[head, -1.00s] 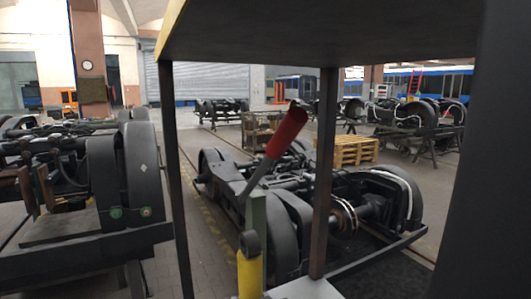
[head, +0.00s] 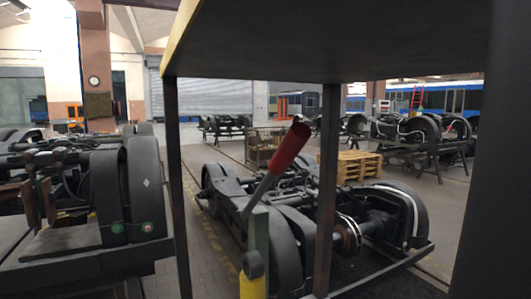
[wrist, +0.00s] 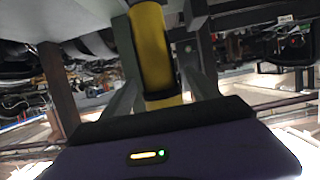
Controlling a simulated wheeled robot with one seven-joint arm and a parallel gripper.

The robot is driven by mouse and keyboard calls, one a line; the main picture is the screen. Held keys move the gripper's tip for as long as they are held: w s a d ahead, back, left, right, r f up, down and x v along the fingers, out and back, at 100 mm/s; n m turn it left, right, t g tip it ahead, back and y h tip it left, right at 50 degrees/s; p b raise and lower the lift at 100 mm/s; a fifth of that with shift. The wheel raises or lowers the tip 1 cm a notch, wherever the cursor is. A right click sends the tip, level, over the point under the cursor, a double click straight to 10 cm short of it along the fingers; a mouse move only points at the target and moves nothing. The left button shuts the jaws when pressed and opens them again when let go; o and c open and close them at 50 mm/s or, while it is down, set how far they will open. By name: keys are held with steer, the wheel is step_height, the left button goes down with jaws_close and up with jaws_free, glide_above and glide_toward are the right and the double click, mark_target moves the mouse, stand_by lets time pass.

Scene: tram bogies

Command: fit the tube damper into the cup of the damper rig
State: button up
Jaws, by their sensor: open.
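A yellow tube (wrist: 152,45), which looks like the tube damper, stands between the fingers of my gripper (wrist: 158,76) in the wrist view. The fingers are open on either side of it, and I cannot tell whether either touches it. In the head view a yellow cylinder (head: 253,287) with a dark round eye on top shows at the bottom edge, beside a green post (head: 261,228). A grey lever with a red handle (head: 291,146) slants up from near the post. My gripper is out of the head view. I cannot make out the cup.
A dark slab (head: 330,40) with a yellow edge hangs over the scene on dark uprights (head: 326,190). A bogie (head: 290,205) stands behind the lever, another (head: 110,195) at the left. A pallet stack (head: 356,166) is farther back. Paved floor lies between the bogies.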

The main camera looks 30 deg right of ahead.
steer(key=v, duration=0.6)
steer(key=shift+s+r+b, duration=0.2)
steer(key=shift+s+b, duration=0.1)
steer(key=shift+b, duration=0.05)
steer(key=shift+a, duration=0.1)
steer(key=shift+s, duration=0.1)
